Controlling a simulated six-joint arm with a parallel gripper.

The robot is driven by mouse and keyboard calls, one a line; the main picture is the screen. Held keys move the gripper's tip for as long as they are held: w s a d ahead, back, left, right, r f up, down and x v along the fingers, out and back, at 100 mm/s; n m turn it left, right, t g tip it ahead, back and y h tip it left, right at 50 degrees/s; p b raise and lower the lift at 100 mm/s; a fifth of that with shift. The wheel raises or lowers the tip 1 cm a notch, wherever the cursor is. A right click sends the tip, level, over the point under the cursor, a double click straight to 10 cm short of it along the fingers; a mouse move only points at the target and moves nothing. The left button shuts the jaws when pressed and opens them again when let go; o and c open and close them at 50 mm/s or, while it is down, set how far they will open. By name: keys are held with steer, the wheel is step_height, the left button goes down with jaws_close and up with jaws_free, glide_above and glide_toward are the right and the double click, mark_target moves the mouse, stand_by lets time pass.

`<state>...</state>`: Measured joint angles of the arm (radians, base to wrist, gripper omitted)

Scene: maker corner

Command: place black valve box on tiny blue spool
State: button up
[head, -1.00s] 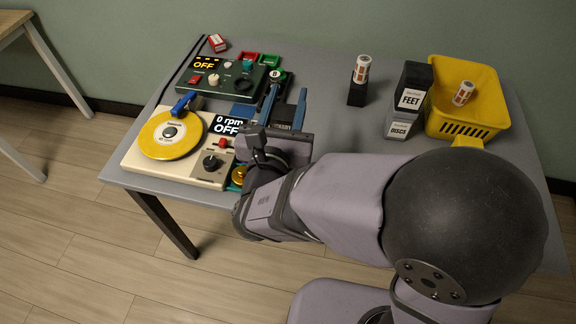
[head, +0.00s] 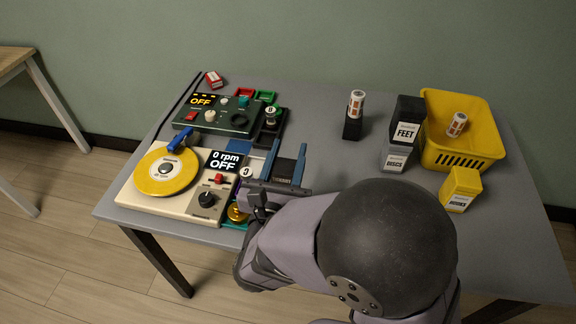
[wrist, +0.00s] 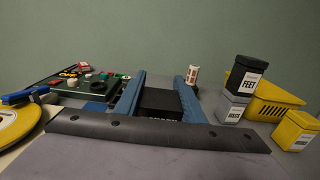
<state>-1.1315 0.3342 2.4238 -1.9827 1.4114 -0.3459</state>
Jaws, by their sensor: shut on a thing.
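My gripper (head: 285,163) is over the table, just right of the beige turntable unit. Its two blue fingers are shut on a black box, which sits between them in the wrist view (wrist: 160,104). White lettering on the box's near face is mostly hidden by my gripper's body, so I cannot read it. A flat blue patch (wrist: 95,106) shows left of the fingers in the wrist view. I cannot tell whether it is the tiny blue spool, and no clear blue spool shows elsewhere.
The turntable unit (head: 130,189) and green control box (head: 213,121) stand left. A white-and-orange cylinder (head: 356,104) stands on a black block (head: 352,129). A FEET box (head: 407,112) is stacked on a grey box (head: 396,158), near a yellow basket (head: 478,150) and yellow box (head: 461,187). The back middle is clear.

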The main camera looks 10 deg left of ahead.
steer(key=shift+f, duration=1.95)
steer(key=shift+b, duration=0.3)
steer(key=shift+f, duration=0.15)
steer(key=o, duration=1)
steer(key=shift+o, duration=0.2)
steer(key=shift+r, duration=0.25)
steer(key=shift+s+a+f, duration=0.1)
steer(key=shift+s, duration=0.25)
steer(key=s, duration=1.1)
steer(key=shift+s+b, duration=0.15)
steer(key=shift+b, duration=0.25)
